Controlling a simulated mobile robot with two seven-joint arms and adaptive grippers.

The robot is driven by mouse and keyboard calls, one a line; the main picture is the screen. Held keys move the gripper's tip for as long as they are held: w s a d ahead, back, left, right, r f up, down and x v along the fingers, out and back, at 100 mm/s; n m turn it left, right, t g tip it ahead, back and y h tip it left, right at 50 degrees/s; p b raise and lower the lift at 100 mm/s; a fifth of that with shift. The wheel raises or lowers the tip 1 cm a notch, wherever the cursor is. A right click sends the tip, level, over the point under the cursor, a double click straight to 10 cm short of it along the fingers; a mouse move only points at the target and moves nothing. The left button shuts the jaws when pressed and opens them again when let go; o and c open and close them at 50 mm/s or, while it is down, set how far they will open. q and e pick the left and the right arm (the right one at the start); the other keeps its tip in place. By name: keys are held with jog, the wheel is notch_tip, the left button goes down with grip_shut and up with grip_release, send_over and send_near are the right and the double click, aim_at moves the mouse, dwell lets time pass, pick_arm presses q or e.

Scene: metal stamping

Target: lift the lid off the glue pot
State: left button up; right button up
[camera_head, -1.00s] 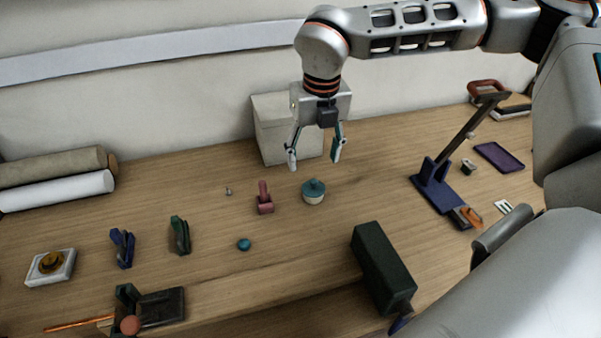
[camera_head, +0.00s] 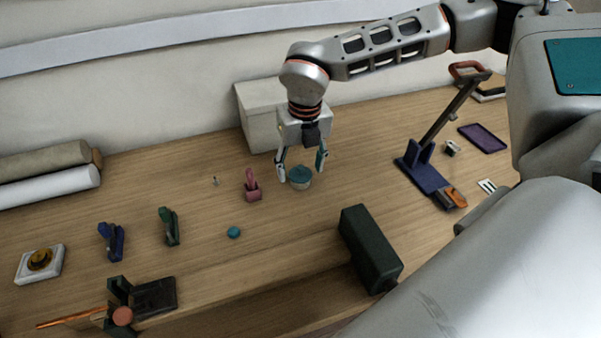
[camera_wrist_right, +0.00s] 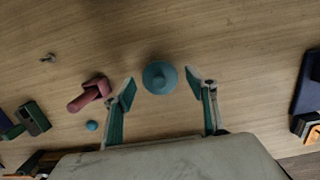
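The glue pot is a small pale pot (camera_head: 301,185) with a teal lid (camera_head: 301,174) on top, standing upright on the wooden table. In the right wrist view the round teal lid (camera_wrist_right: 160,77) with its central knob lies between and slightly beyond the fingertips. My right gripper (camera_head: 301,165) is open and points down over the pot, its fingers on either side of the lid. In the right wrist view the open fingers (camera_wrist_right: 161,88) show gaps to the lid on both sides. My left gripper is not in view.
A pink stamp-like tool (camera_head: 252,187) stands just left of the pot. A small teal disc (camera_head: 233,232) lies in front. A white box (camera_head: 261,115) stands behind, a dark green block (camera_head: 370,248) in front right, and a blue-based lever tool (camera_head: 424,172) at right.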

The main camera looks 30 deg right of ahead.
jog(key=c, duration=0.5)
jog(key=shift+r, duration=0.1)
jog(key=shift+c, duration=0.2)
